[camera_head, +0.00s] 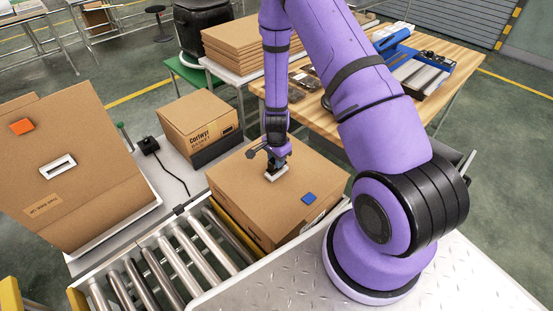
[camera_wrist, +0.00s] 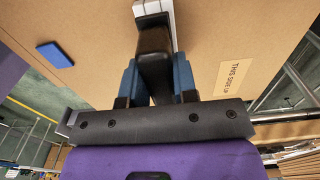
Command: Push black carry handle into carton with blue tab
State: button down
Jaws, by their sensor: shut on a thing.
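The carton with the blue tab (camera_head: 250,205) stands on the conveyor side, its blue tab (camera_head: 308,198) on top at the right. A white slot frame (camera_head: 277,173) is set in its top and also shows in the wrist view (camera_wrist: 176,32). My gripper (camera_head: 275,157) is just above this frame. In the wrist view my gripper (camera_wrist: 156,80) is shut on the black carry handle (camera_wrist: 153,45), held between two blue fingers. The handle's far end is at the white frame; how deep it sits in the slot cannot be told.
A carton with an orange tab (camera_head: 90,195) and a white slot frame stands tilted at left. A smaller printed carton (camera_head: 198,120) stands behind. Metal rollers (camera_head: 160,262) are in front. A wooden table (camera_head: 445,65) with a blue device (camera_head: 395,38) is at the back right.

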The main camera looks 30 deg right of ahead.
jog(key=shift+f, duration=0.85)
jog(key=c, duration=0.8)
grip_release()
jog(key=shift+r, duration=0.1)
jog(key=shift+r, duration=2.95)
notch_tip(320, 180, up, 11)
